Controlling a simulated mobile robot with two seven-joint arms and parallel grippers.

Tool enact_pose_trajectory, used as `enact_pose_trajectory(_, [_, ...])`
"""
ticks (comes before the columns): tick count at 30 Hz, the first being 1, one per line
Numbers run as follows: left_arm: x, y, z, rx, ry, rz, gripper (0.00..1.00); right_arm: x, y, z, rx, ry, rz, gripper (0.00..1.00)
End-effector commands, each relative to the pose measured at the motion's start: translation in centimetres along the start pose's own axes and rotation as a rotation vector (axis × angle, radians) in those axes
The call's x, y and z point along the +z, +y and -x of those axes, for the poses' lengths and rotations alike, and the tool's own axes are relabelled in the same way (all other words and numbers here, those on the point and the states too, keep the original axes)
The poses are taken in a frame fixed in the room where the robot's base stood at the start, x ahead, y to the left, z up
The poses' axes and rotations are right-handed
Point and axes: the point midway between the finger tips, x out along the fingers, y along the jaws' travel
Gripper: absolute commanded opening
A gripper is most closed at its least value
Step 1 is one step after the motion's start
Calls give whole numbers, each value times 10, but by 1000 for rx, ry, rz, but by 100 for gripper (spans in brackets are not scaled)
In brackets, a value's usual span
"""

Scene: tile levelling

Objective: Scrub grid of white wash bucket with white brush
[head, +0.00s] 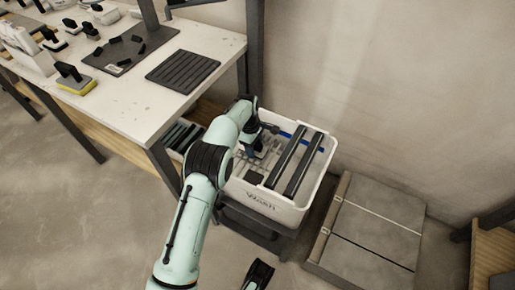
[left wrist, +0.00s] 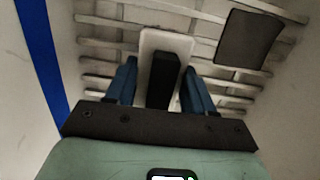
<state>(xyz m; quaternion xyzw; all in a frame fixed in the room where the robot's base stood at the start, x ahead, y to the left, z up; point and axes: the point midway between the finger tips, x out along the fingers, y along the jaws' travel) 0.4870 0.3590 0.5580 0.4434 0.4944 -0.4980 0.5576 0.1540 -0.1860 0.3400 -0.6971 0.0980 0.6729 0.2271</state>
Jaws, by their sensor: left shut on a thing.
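The white wash bucket (head: 272,208) stands on a dark stand right of the table, with a pale slatted grid inside. The grid also fills the left wrist view (left wrist: 105,43). My left gripper (head: 258,150) reaches down into the bucket's left part. In the left wrist view its blue fingers (left wrist: 160,88) are shut on the black handle of the white brush (left wrist: 151,42). The brush's white plate lies over the grid bars; whether it touches them I cannot tell. In the head view the brush is mostly hidden. A dark gripper-like part, likely my right gripper (head: 258,275), shows at the bottom edge.
Two dark bars (head: 294,164) span the bucket's right part. A dark square patch (left wrist: 250,38) lies at the grid. A white worktable (head: 140,92) with tools stands left. Large grey tiles (head: 372,232) lie on the floor right. A wall is close behind.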

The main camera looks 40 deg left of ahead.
Motion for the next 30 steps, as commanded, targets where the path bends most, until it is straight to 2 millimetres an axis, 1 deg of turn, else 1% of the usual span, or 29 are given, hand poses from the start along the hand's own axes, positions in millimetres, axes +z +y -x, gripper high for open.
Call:
enact_pose_trajectory(6, [-17, 0, 0, 0, 1, 2, 14, -1, 1, -9, 1, -1, 0, 45])
enact_pose_trajectory(14, [-27, -1, 1, -1, 2, 1, 14, -2, 2, -13, 1, -2, 0, 45])
enact_pose_trajectory(21, [-43, -1, 3, -1, 2, 1, 14, -3, 2, -21, 0, -1, 0, 45])
enact_pose_trajectory(30, [-62, -1, 7, -1, 1, 1, 14, -4, 2, -23, 0, 0, 0, 45])
